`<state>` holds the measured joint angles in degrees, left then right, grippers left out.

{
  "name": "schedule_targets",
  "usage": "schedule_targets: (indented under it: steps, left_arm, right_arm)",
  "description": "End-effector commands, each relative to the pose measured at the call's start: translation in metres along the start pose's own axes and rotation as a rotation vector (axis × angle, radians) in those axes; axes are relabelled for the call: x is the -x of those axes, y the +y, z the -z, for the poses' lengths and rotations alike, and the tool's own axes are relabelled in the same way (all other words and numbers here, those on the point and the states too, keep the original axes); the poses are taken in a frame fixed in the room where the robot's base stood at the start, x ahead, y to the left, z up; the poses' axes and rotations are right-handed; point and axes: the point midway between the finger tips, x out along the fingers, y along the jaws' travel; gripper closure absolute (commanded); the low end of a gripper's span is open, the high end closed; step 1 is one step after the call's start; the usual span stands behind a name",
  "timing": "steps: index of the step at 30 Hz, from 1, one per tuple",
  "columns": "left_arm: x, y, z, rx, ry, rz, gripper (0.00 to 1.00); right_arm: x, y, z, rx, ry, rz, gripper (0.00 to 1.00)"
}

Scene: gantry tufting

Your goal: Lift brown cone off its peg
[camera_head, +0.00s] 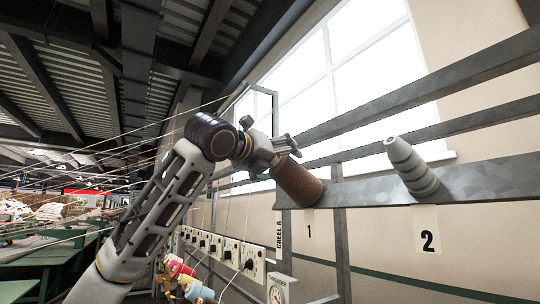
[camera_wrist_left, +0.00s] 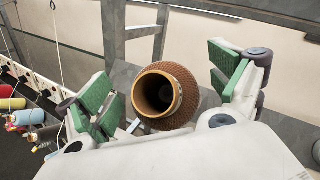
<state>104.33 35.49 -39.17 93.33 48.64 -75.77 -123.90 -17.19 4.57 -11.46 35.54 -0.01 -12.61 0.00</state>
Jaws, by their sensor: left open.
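The brown cone (camera_head: 297,183) sits tilted at the creel rail above the label "1" in the head view. In the left wrist view the brown cone (camera_wrist_left: 165,94) shows its open tan end facing the camera, between the green finger pads. My left gripper (camera_head: 277,150) is at the upper end of the cone. In the left wrist view the left gripper (camera_wrist_left: 163,92) is open, with a finger on each side of the cone and gaps between the pads and the cone. The peg is hidden. My right gripper is not in view.
A grey cone (camera_head: 412,168) stands on the rail (camera_head: 480,181) to the right, above the label "2" (camera_head: 427,229). Metal rails run behind. Small coloured cones (camera_head: 190,280) and a row of white boxes (camera_head: 230,252) are below. Strands of yarn stretch across the left.

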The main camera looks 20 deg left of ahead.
Motion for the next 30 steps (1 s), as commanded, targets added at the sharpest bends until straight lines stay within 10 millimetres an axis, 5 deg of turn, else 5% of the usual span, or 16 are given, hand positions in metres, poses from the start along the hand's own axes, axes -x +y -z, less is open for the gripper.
schedule_targets:
  steps: [17, 30]
  left_arm:
    - [-0.017, 0.000, 0.000, 0.000, 0.000, 0.000, 0.07]
    - [-0.017, 0.000, 0.000, 0.000, 0.000, 0.000, 0.61]
  right_arm:
    - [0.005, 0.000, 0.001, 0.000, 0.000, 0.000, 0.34]
    - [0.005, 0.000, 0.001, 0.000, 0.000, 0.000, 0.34]
